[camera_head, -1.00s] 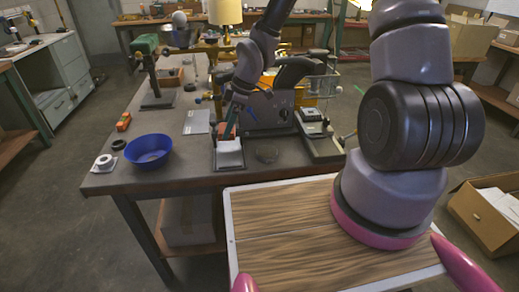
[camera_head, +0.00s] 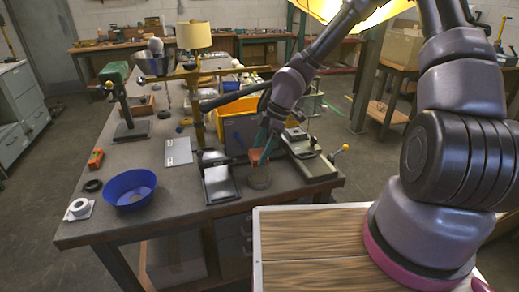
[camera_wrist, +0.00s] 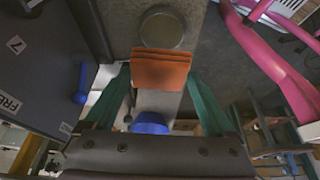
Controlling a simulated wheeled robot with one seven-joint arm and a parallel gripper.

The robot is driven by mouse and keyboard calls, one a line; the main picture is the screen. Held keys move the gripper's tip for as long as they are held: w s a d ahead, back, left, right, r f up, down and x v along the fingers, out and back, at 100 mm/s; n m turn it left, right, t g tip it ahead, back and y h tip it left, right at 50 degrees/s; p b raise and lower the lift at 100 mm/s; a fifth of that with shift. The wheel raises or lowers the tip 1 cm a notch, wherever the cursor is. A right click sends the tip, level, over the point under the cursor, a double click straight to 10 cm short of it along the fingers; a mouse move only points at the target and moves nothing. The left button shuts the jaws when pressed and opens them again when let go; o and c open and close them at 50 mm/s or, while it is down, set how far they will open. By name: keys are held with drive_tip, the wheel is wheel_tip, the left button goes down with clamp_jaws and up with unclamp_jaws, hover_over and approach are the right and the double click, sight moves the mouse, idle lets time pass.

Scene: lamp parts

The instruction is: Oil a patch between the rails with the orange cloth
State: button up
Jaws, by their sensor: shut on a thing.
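My gripper (camera_head: 262,146) is shut on the orange cloth (camera_head: 257,157), a small folded block. In the wrist view the cloth (camera_wrist: 160,70) sits between my teal fingertips (camera_wrist: 160,78). It is held above the worktable, near a round dark dish (camera_head: 259,180); the dish also shows just beyond the cloth in the wrist view (camera_wrist: 162,28). A shallow dark tray with a pale pad (camera_head: 219,184) lies to the left. A grey machine with a flat slide (camera_head: 309,158) stands to the right; I cannot tell which parts are the rails, and no oiled patch is distinguishable.
A blue bowl (camera_head: 130,190), a white tape roll (camera_head: 79,208) and a flat grey plate (camera_head: 178,152) lie to the left on the worktable (camera_head: 160,218).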

drive_tip(key=shift+d+f, duration=0.1)
drive_tip(key=shift+f, duration=2.75)
drive_tip(key=shift+f, duration=0.55)
drive_tip(key=shift+r, duration=0.1)
drive_tip(key=shift+r, duration=3.4)
